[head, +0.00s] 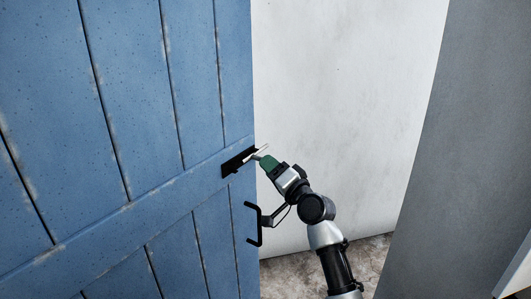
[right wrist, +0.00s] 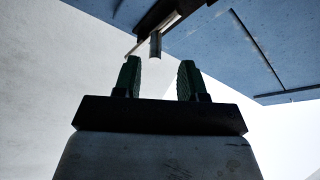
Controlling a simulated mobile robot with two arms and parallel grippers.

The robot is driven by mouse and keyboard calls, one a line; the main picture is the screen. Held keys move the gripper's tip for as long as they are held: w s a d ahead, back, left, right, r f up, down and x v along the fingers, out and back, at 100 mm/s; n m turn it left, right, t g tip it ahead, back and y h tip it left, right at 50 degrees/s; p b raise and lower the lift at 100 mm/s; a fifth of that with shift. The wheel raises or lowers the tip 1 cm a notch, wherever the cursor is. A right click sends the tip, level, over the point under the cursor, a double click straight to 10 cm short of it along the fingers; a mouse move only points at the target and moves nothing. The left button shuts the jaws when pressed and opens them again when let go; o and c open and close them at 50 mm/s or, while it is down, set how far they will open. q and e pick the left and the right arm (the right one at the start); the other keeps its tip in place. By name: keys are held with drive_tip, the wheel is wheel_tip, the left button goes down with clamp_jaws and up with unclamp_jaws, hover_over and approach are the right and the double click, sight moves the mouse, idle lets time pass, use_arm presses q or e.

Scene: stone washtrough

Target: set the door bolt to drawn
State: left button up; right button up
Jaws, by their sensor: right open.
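The blue plank door (head: 120,130) fills the left of the head view. Its bolt (head: 236,163) is a black housing near the door's right edge, with a light metal end by that edge. In the right wrist view the bolt (right wrist: 172,22) shows a silver rod and a short metal handle pointing down toward my fingers. My right gripper (head: 262,156) is beside the bolt at the door edge. In the right wrist view its green fingers (right wrist: 160,70) are open and empty. The handle's end appears just beyond the gap between the fingertips; contact is not visible. My left gripper is not seen.
A black pull handle (head: 254,224) sits on the door below the bolt, close to my right wrist. A white wall (head: 340,90) stands behind, with a grey surface (head: 465,150) at the right. Stony floor (head: 370,258) shows low down.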

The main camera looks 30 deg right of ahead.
sight(260, 157)
drive_tip(key=x, duration=0.4)
drive_tip(key=shift+w+p, duration=0.4)
drive_tip(key=shift+w, duration=0.05)
drive_tip(key=shift+s, duration=0.1)
clamp_jaws()
